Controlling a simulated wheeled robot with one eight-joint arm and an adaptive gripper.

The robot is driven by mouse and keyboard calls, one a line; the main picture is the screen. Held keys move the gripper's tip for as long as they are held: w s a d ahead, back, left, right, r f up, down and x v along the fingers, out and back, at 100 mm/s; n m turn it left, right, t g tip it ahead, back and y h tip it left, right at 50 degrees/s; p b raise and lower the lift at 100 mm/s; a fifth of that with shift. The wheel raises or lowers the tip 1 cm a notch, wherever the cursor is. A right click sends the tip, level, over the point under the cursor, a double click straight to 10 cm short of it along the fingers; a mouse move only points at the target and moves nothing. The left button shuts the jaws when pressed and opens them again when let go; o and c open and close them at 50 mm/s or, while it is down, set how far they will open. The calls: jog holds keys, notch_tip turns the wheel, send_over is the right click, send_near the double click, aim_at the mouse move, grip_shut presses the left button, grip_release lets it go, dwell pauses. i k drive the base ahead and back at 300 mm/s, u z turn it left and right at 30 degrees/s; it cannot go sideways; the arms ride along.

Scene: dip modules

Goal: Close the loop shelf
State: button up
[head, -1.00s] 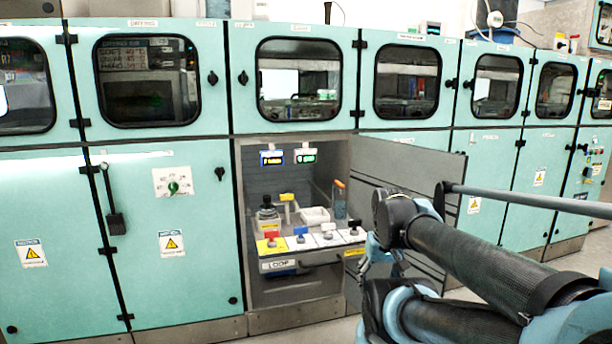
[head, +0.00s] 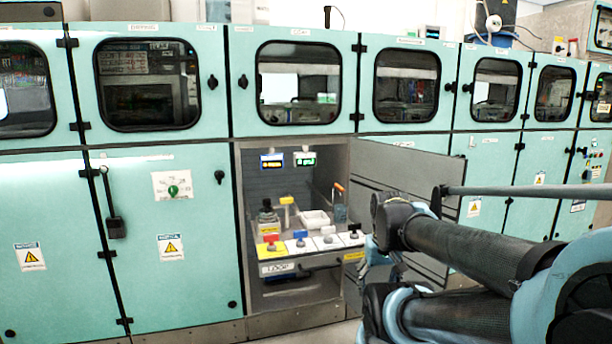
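The loop shelf (head: 318,263) is a grey pull-out tray with a "LOOP" label on its front. It stands out of an open lower cabinet compartment (head: 262,172). Coloured and white panels with small knobs line its front part. A small bottle (head: 267,217), a white tray (head: 314,219) and an orange-handled item (head: 338,203) sit behind them. My gripper (head: 372,262) is near the shelf's right front corner, mostly hidden behind my own arm. I cannot see its fingertips or whether it touches the shelf.
The compartment's grey door (head: 405,180) is swung open to the right, behind my arm. Closed teal cabinets run along both sides. Two small lit displays (head: 288,160) hang inside the compartment.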

aim_at(316, 251)
jog(key=u, duration=0.1)
jog(key=k, duration=1.5)
jog(key=u, duration=0.95)
jog(key=i, duration=1)
jog(key=z, duration=0.05)
